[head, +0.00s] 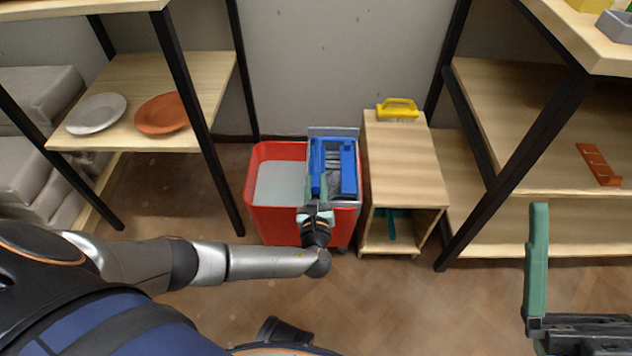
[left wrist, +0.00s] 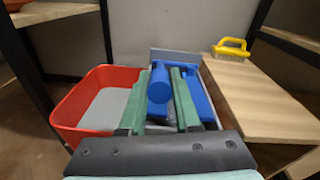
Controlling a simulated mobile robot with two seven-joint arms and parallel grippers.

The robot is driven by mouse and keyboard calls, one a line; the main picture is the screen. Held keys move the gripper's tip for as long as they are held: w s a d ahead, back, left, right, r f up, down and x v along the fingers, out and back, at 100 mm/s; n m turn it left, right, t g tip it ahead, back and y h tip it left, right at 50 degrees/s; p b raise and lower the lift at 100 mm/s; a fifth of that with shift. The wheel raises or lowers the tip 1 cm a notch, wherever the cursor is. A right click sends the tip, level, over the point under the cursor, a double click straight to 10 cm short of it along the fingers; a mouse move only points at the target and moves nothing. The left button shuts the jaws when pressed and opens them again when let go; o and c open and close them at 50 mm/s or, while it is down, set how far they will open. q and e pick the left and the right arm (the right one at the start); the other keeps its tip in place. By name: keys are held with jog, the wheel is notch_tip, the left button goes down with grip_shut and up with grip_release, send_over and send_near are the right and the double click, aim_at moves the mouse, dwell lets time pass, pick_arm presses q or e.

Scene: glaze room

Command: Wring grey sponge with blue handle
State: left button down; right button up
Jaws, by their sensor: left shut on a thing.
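A red bucket (head: 285,215) stands on the floor, with a grey wringer (head: 340,131) at its right side. Blue bars (head: 348,168) sit in the wringer, with dark grey material partly seen between them. My left gripper (head: 314,192) is shut on the left blue handle (head: 318,152). In the left wrist view, green fingers flank this rounded blue handle (left wrist: 158,86), and another blue bar (left wrist: 201,103) lies to the right. The grey sponge is mostly hidden, so I cannot tell its exact shape. My right gripper shows only one green finger (head: 537,258).
A wooden stand (head: 402,165) is close to the bucket's right, with a yellow-handled brush (head: 397,108) on top. Shelves with black posts stand at left and right. Grey and orange plates (head: 162,113) lie on the left shelf. The floor in front is clear.

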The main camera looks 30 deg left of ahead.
pick_arm(q)
jog(key=shift+s+f+t+b, duration=0.3)
jog(key=shift+f+b, duration=0.25)
jog(key=shift+f, duration=0.2)
pick_arm(e)
jog(key=shift+a+f, duration=0.15)
jog(key=shift+f, duration=0.85)
